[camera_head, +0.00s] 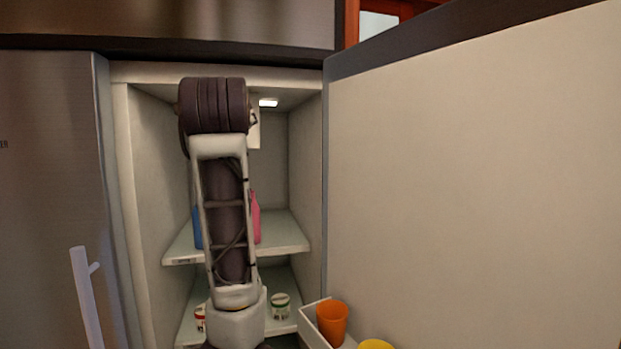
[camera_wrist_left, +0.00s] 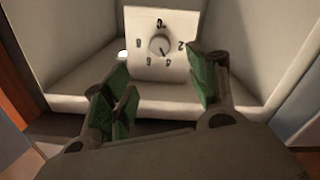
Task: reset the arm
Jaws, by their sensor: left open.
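My left gripper (camera_wrist_left: 160,84) is open and empty in the left wrist view, its green-padded fingers spread apart. It faces a white dial panel (camera_wrist_left: 180,60) with a round knob (camera_wrist_left: 159,45) and numbers around it. The fingers appear apart from the knob. In the head view my left arm rises through the middle, in front of the open fridge compartment (camera_head: 150,180), and hides its own gripper. A pale edge of the panel (camera_head: 255,131) shows beside the arm's dark upper joint. My right gripper is not in view.
The open fridge door (camera_head: 470,180) fills the right side. Its bin (camera_head: 312,318) holds an orange cup (camera_head: 332,322); a yellow cup (camera_head: 376,345) is beside it. Pink (camera_head: 256,218) and blue (camera_head: 197,227) bottles stand on the middle shelf (camera_head: 285,236). A closed door with a handle (camera_head: 86,297) is left.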

